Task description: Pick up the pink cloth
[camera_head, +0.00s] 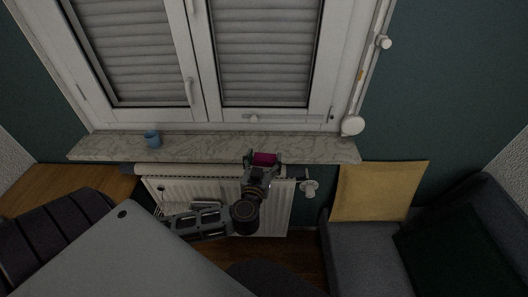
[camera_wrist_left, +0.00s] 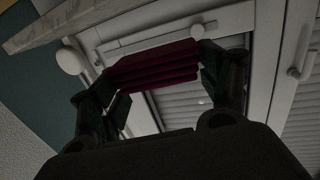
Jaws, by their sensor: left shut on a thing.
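The pink cloth (camera_head: 265,159) is a small, folded, dark pink bundle in the head view, in front of the window sill's front edge or just over it; the exact height cannot be told. My left gripper (camera_head: 263,161) has a finger on each side of it and is shut on it. In the left wrist view the cloth (camera_wrist_left: 155,66) spans between the two fingertips of the left gripper (camera_wrist_left: 157,75), its folds showing as stacked layers. The window shows behind it there. My right gripper is not in view.
A white radiator (camera_head: 275,208) is below. A yellow cushion (camera_head: 378,191) rests on a grey sofa (camera_head: 363,250) at right.

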